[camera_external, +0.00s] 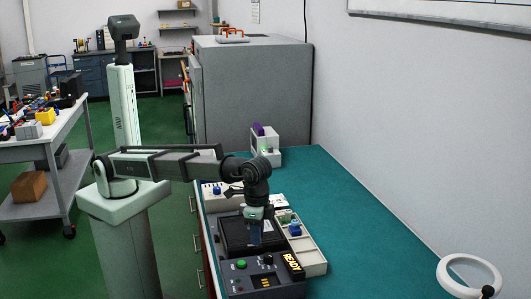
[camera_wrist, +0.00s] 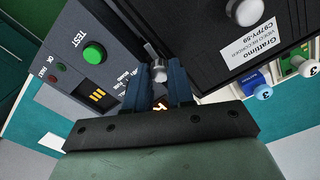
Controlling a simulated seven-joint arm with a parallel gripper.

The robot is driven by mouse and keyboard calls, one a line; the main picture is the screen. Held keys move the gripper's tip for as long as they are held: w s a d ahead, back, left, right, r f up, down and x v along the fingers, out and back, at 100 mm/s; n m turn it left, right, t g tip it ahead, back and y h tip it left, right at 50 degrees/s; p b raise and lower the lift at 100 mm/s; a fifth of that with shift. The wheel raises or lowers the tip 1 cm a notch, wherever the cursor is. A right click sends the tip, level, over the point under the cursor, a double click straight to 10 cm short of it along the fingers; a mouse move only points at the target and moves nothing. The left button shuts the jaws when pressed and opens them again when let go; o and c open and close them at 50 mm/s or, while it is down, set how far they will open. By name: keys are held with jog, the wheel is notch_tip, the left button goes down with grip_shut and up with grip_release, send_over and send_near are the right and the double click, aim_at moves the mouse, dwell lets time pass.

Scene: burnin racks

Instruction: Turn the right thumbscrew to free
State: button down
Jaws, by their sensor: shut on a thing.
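In the wrist view my gripper (camera_wrist: 159,74) has its two blue fingers closed around a small silver thumbscrew (camera_wrist: 158,68), beside the edge of the black recorder unit (camera_wrist: 205,62). The fingers hide part of the thumbscrew. A second round silver knob (camera_wrist: 245,11) shows on the unit at the top of the wrist view.
A pale tray (camera_external: 315,258) holding blue-knobbed parts (camera_external: 295,229) stands close at the right.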

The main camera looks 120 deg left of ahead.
dwell(0.3)
jog(key=c, duration=1)
grip_release()
notch_tip(320, 180, up, 14)
jog(key=shift+f, duration=0.1)
jog(key=shift+d, duration=0.1)
